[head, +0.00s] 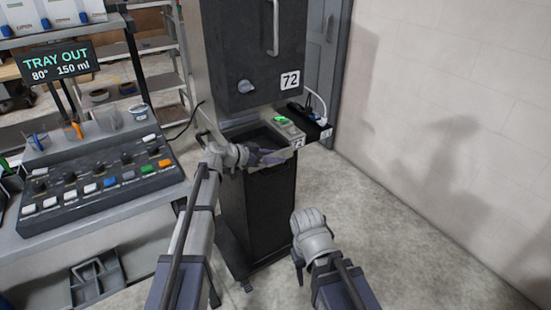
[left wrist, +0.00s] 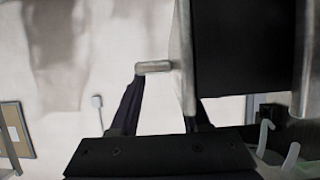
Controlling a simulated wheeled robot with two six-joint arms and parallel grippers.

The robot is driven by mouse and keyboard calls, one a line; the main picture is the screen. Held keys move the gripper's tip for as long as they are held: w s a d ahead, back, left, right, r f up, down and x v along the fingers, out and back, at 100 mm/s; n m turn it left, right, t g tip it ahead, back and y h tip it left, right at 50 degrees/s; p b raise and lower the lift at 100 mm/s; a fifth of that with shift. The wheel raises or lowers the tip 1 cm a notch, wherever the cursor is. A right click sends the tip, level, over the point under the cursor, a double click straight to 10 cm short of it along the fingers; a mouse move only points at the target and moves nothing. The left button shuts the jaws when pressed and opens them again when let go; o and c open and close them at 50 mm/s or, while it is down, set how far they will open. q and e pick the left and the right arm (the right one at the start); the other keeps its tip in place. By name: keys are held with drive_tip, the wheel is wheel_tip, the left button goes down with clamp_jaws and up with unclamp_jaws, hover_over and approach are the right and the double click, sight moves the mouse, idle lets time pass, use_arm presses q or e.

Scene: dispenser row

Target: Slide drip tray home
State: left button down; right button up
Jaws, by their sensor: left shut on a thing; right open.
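The drip tray (head: 254,136) is a grey-rimmed, dark-floored tray low in the front of dispenser 72 (head: 255,60), sticking out above a black cabinet. My left gripper (head: 266,157) is at the tray's front edge and shut on it. In the left wrist view, the tray's metal front (left wrist: 184,60) and a short metal handle piece (left wrist: 153,67) lie by my left fingers (left wrist: 165,110). The exact contact is partly hidden. My right gripper (head: 298,265) is open and empty, low over the floor, apart from the cabinet.
A sign (head: 58,64) reads "TRAY OUT 80° 150 ml". A control panel (head: 100,183) with coloured buttons stands on the bench at left. A small box with a green light (head: 281,119) sits right of the tray. The floor (head: 390,235) at right is clear up to the wall.

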use_arm(q)
drive_tip(key=shift+w+a, duration=0.85)
drive_tip(key=shift+w, duration=0.3)
drive_tip(key=shift+c, duration=1.4)
unclamp_jaws()
drive_tip(key=p+v, duration=0.2)
drive_tip(key=v, duration=0.4)
drive_tip(key=shift+s+a+r+p, duration=0.2)
drive_tip(key=shift+p, duration=0.15)
drive_tip(key=shift+s+a+r, duration=0.15)
drive_tip(key=shift+s+a, duration=0.2)
drive_tip(key=shift+a, duration=0.15)
